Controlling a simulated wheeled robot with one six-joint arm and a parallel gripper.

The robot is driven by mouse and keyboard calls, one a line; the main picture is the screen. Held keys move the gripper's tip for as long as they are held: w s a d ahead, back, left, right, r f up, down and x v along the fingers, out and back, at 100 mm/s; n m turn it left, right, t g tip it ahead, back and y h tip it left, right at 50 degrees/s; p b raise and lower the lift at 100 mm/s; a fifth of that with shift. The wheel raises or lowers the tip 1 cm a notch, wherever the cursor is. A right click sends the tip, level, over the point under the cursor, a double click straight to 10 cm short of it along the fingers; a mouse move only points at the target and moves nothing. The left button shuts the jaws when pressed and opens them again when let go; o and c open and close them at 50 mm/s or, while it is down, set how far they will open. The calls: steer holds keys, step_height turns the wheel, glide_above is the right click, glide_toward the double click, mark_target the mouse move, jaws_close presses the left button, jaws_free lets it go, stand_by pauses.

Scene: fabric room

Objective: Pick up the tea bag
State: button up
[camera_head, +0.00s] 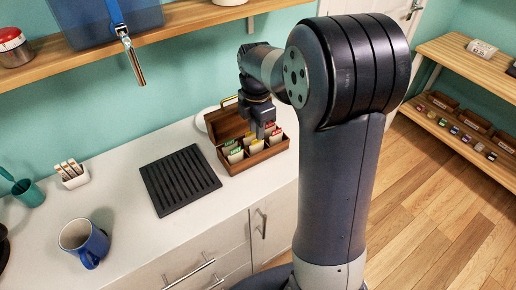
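An open wooden tea box (231,166) stands on the white counter, with its lid raised at the back. Several tea bags with green, yellow and red tops stand in its compartments; a green one (235,155) is at the front left and a red one (274,131) at the right. My gripper (264,135) points down over the middle of the box, its tips low among or just above the tea bags. The fingers are small and dark here, so I cannot tell whether they are open or hold a bag. The gripper hides part of the back row.
A black slatted tray (180,181) lies left of the box. A blue mug (84,242), a white holder with sticks (72,175) and a green cup (27,193) stand further left. A wooden shelf (180,33) overhangs the counter's back. Bare counter lies between mug and tray.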

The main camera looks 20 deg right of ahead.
mark_target(257, 147)
step_height(257, 147, down, 5)
steer(key=shift+w+r, duration=0.1)
steer(key=shift+w, duration=0.05)
steer(key=shift+c, duration=0.4)
jaws_close()
